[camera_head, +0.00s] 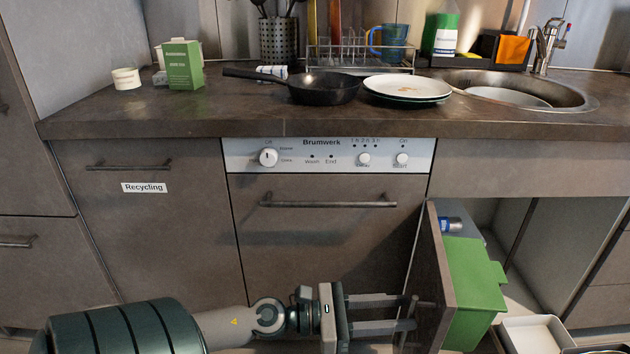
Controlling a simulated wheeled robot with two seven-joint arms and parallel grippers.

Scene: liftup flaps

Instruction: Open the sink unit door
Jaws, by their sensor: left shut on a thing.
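The sink unit door (434,270) stands swung out from the cabinet under the sink and is seen at a steep angle. Its outer face is turned to the left, towards the dishwasher. My left gripper (411,313) comes in low from the left and is shut on the door handle on that outer face. The fingers partly hide the handle. The open cabinet (530,240) shows to the right of the door. My right gripper is not in view.
A green bin (475,285) is right behind the door, with a blue and silver can (450,225) above it. White trays (535,335) lie low at the right. The dishwasher (325,240) is left of the door, and the sink (515,90) is above.

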